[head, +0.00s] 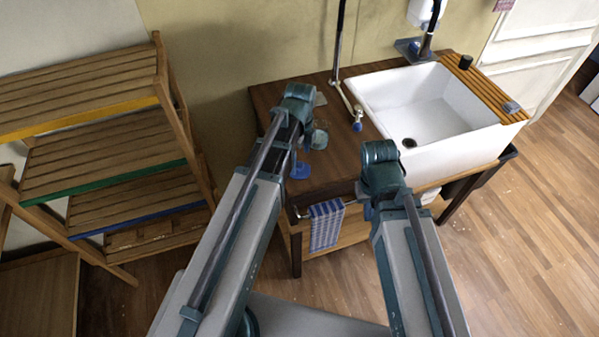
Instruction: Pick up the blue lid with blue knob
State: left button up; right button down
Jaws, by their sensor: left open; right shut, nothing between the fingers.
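A small blue thing (301,171), which looks like the blue lid, lies on the dark wooden top near its front left. The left arm partly covers it, and its knob is too small to make out clearly. My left gripper (298,95) is at the end of the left arm, above the left of the counter; it is open, with its fingers mostly hidden. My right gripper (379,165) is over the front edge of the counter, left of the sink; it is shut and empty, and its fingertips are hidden.
A white sink (425,105) fills the right of the wooden console (340,150), with a tap standing behind. A greenish, jar-like thing (319,138) stands beside the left arm. A striped towel (326,225) hangs in front. A slatted shelf (110,140) stands left.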

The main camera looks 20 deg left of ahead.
aim_at(299, 164)
pick_arm(q)
jog(key=shift+w+a+f+b, duration=0.1)
jog(key=shift+f+b, duration=1.2)
jog(key=shift+f, duration=0.05)
jog(key=shift+w+a+f+b, duration=0.1)
jog(key=shift+f+b, duration=1.2)
jog(key=shift+r, duration=0.1)
jog(key=c, duration=1.1)
